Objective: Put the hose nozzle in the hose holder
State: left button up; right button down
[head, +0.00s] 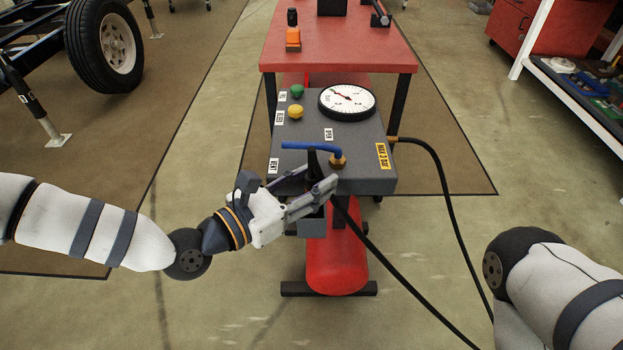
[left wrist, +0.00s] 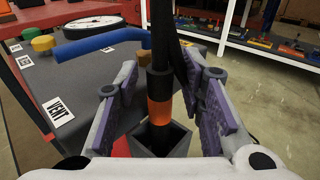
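The hose nozzle (left wrist: 159,108) is black with an orange band and stands roughly upright in the left wrist view. Its lower end is at the square mouth of the dark grey hose holder (left wrist: 172,144) and appears to be inside it; how deep I cannot tell. In the head view the holder (head: 312,226) is on the near side of the grey control box, partly behind my fingers. My left gripper (head: 330,188) is open, with its purple-padded fingers (left wrist: 160,108) on either side of the nozzle and visible gaps to it. My right gripper is out of view.
The grey control box (head: 291,150) carries a blue lever (head: 308,146), a gauge (head: 347,101) and coloured knobs close to my left gripper. A red tank (head: 336,262) is below. Black hoses (head: 400,295) run toward the lower right. A red table (head: 345,45) stands behind.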

pick_arm(q)
jog(key=shift+r, duration=0.25)
jog(key=f+p+v, duration=0.1)
jog(key=p+v, duration=0.1)
jog(key=v, duration=1)
jog(key=shift+r, duration=0.45)
